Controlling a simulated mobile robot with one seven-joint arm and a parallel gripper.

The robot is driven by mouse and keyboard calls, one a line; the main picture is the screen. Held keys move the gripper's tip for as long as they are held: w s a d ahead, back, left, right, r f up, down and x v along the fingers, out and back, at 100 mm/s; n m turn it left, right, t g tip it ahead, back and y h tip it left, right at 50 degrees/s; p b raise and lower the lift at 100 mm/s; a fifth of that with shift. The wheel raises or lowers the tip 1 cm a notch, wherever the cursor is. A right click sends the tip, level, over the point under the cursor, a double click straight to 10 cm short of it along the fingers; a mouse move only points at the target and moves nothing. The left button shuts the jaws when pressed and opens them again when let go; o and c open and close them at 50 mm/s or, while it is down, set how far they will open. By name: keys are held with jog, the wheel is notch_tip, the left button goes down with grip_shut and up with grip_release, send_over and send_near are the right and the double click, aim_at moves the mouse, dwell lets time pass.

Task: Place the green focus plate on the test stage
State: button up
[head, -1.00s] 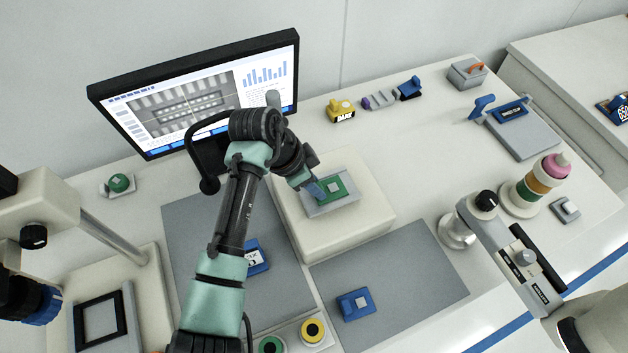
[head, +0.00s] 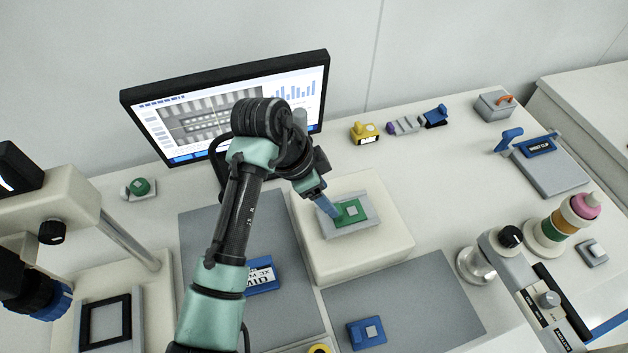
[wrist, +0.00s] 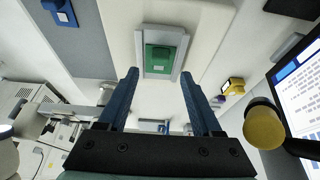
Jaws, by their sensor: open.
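The green focus plate (head: 352,209) has a small pale square on it. It lies on a grey holder (head: 337,229) on top of a cream block (head: 365,248), which looks like the test stage. My gripper (head: 333,210) is at the plate's left edge in the head view. In the wrist view, my gripper (wrist: 158,75) has its two blue fingers wide apart with nothing between them. The green plate (wrist: 165,62) shows just beyond the fingertips, within the grey holder (wrist: 147,70). Whether a fingertip touches the plate cannot be told.
A monitor (head: 225,115) stands behind my arm. Grey mats (head: 430,305) lie in front and left, holding a blue part (head: 367,333) and a blue-white part (head: 262,275). A microscope-like device (head: 60,205) stands left, and a lever device (head: 525,270) right. Small parts (head: 365,133) line the back.

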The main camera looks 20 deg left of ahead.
jog(key=v, duration=0.7)
jog(key=w+d+r+n+t, duration=0.2)
jog(key=w+d+r+t, duration=0.5)
jog(key=w+r, duration=0.3)
jog(key=d+r+n+t, duration=0.1)
jog(key=d+r+t, duration=0.2)
jog(key=r, duration=0.5)
jog(key=d+r+n+t, duration=0.15)
jog(key=r+t, duration=0.25)
jog(key=r, duration=0.4)
jog(key=s+d+r+n+t+y, duration=0.1)
jog(key=s+r+n+t, duration=0.2)
jog(key=s+r+t, duration=0.2)
jog(key=s+d+r+n+t+y, duration=0.1)
jog(key=s+r+t, duration=0.4)
jog(key=s+r, duration=0.7)
notch_tip(320, 180, up, 5)
jog(key=shift+s+f+n+t+y+b, duration=0.1)
jog(key=shift+s+n+t+y+b, duration=0.2)
jog(key=shift+n+y, duration=0.65)
jog(key=shift+w, duration=0.1)
jog(key=shift+c, duration=0.3)
